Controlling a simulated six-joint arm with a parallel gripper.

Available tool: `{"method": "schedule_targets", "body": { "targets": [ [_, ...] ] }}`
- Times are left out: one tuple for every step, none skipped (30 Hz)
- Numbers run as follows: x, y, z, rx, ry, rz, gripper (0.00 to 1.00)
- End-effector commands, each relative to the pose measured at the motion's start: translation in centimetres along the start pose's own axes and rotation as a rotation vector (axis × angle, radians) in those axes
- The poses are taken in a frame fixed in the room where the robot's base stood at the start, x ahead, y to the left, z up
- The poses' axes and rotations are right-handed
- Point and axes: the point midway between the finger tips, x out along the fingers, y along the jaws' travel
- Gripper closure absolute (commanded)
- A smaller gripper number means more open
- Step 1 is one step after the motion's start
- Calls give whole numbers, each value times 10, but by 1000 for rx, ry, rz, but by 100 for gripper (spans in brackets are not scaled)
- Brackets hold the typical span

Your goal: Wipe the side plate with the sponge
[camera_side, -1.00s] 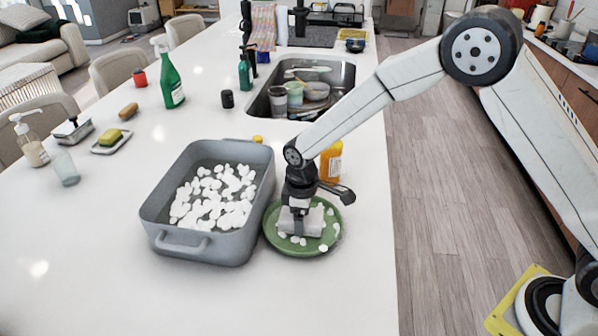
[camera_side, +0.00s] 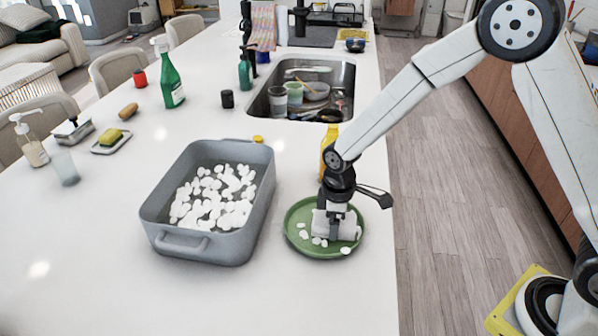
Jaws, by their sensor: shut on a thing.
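The side plate is a green round plate (camera_side: 297,217) on the white counter, right of the grey basin. My gripper (camera_side: 337,226) is over the right part of the plate, pointing down. It is shut on a pale grey-white sponge (camera_side: 347,226), which appears to rest on the plate's surface. Several white foam bits (camera_side: 317,241) lie on the plate, mostly at the sponge's left and front. What lies under the sponge is hidden.
A grey basin (camera_side: 165,208) with white foam bits stands left of the plate. A yellow bottle (camera_side: 327,146) stands behind my wrist, near the sink (camera_side: 268,103). The counter's right edge is close to the plate. The front counter is clear.

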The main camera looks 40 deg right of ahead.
Motion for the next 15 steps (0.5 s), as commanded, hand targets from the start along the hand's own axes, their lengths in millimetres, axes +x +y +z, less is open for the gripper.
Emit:
{"method": "schedule_targets", "body": {
  "targets": [
    [0, 0, -5, -2, 0, 0, 63],
    [1, -1, -8, -2, 0, 0, 63],
    [0, -1, -11, -2, 0, 0, 63],
    [0, -1, -14, -2, 0, 0, 63],
    [0, -1, -16, -2, 0, 0, 63],
    [0, -1, -19, -2, 0, 0, 63],
    [0, -1, -22, -2, 0, 0, 63],
    [1, 0, -25, -2, 0, 0, 63],
    [0, 0, -28, -2, 0, 0, 63],
    [0, 0, -31, -2, 1, 0, 63],
    [1, 0, -34, -2, 1, 0, 63],
    [0, -1, -38, -2, 0, 0, 63],
    [0, -1, -40, -2, 0, 0, 63],
    [1, -1, -43, -2, 0, 0, 63],
    [-1, -1, -47, -2, 1, 0, 63]
  ]
}}
